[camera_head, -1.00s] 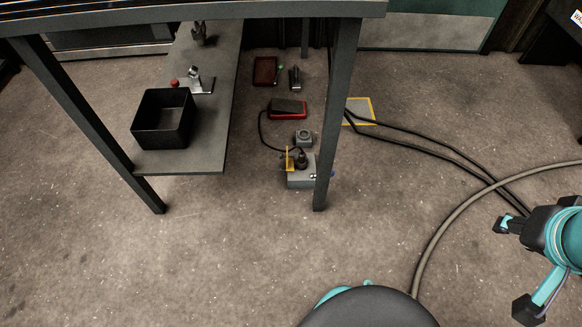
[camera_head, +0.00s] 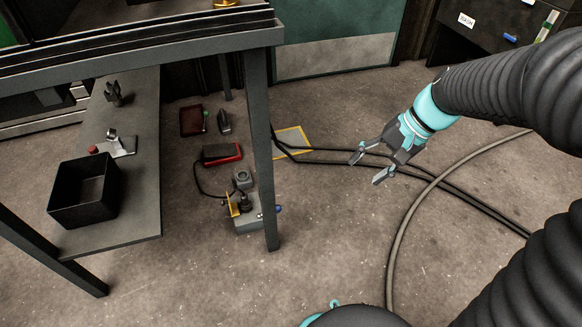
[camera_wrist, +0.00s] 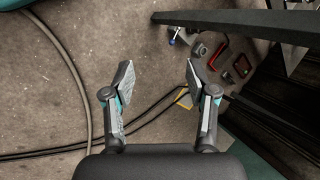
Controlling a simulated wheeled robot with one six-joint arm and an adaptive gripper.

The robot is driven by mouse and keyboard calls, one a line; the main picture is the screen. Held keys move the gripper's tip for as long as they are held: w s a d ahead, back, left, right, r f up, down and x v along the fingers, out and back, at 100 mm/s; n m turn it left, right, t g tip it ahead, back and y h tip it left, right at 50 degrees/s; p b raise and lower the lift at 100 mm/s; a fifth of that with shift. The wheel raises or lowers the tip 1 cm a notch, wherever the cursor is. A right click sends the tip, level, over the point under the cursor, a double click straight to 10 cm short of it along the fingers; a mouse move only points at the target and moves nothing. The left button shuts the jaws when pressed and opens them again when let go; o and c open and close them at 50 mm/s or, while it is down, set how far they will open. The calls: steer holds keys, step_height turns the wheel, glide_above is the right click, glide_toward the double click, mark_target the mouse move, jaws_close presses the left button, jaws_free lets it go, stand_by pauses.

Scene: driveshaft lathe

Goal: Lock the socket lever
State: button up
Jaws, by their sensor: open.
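The grey socket box (camera_head: 249,222) stands on the floor under the table, beside a table leg. A yellow lever-like piece (camera_head: 232,204) stands up at its left side. A black plug (camera_head: 245,203) sits on top, with a black cable leading away. A small blue part shows at its right, partly behind the leg. In the wrist view the box (camera_wrist: 182,36) is small and far off near the top, and its lever cannot be made out. My gripper (camera_head: 367,170) is open and empty, to the right of the table leg and apart from the box. Its two spread fingers (camera_wrist: 158,68) show in the wrist view.
The table leg (camera_head: 262,160) stands between my gripper and the box. Black cables (camera_head: 340,150) and a grey hose (camera_head: 405,225) lie on the floor. A red-black pedal (camera_head: 222,154) and a low shelf with a black bin (camera_head: 84,215) are farther left.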

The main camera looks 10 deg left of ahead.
steer(key=w+a+f+m+g+y+b, duration=0.1)
steer(key=w+a+f+m+y, duration=0.15)
steer(key=w+f, duration=0.4)
steer(key=w+a+f+m+g+y+b, duration=0.1)
steer(key=w+a+f+y, duration=0.2)
steer(key=f, duration=0.6)
steer(key=w+a+f+m+g+y+b, duration=0.1)
steer(key=w+a+f, duration=0.3)
steer(key=f, duration=0.3)
steer(key=m+t+y+b, duration=0.3)
steer(key=m+t+y, duration=0.1)
steer(key=m+y, duration=0.25)
glide_toward(278, 209)
steer(key=d, duration=0.2)
steer(key=w+d, duration=0.1)
steer(key=shift+d+f+m+h, duration=0.25)
steer(key=shift+f+m+h, duration=0.1)
steer(key=shift+m+h, duration=0.05)
steer(key=shift+a+f, duration=0.1)
steer(key=shift+a, duration=0.05)
steer(key=a+b, duration=0.1)
steer(key=a, duration=1.2)
steer(key=shift+a, duration=0.2)
jaws_close()
